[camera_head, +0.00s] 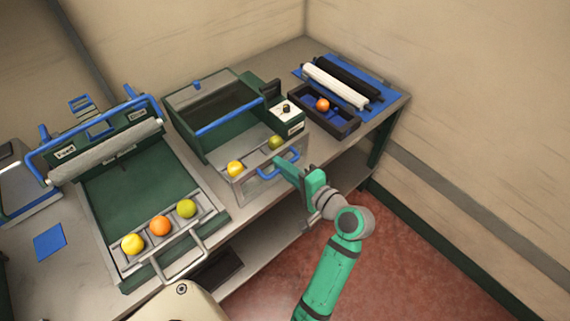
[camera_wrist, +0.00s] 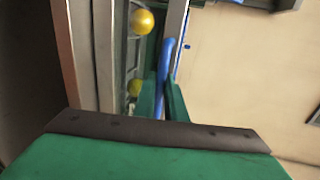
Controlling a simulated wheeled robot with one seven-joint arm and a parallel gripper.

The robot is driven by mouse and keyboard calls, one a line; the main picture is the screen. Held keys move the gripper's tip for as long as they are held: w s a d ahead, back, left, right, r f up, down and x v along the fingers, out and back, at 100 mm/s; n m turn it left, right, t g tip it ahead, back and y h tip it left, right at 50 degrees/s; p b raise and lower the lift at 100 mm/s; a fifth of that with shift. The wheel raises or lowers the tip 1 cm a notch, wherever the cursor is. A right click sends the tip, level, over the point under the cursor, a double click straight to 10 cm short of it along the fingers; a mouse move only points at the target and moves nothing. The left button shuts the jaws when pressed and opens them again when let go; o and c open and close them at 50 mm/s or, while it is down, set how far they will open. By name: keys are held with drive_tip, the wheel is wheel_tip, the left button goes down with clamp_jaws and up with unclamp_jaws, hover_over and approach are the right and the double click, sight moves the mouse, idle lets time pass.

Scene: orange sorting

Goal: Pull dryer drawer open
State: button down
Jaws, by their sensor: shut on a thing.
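The dryer (camera_head: 205,112) is a dark green box with a blue bar across it, at the middle of the bench in the head view. Its drawer (camera_head: 258,188) has a clear-looking front with a blue handle (camera_head: 291,166). A yellow fruit (camera_head: 235,169) and a green fruit (camera_head: 275,142) lie just behind that front. My gripper (camera_head: 284,164) is at the handle's right part. In the wrist view the blue handle (camera_wrist: 166,62) runs between the fingers of my gripper (camera_wrist: 163,98), which are shut on it. How far the drawer stands out is hard to tell.
Left of the dryer, a green tray unit (camera_head: 125,185) holds a yellow, an orange and a green fruit in its front slots. At right, a dark tray (camera_head: 340,122) holds one orange fruit (camera_head: 322,104) beside black and white rollers. Open floor (camera_head: 385,245) lies before the bench.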

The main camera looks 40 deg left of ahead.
drive_tip(key=c, duration=1.8)
unclamp_jaws()
drive_tip(key=shift+s, duration=0.1)
drive_tip(key=v, duration=1)
drive_tip(key=shift+d, duration=0.35)
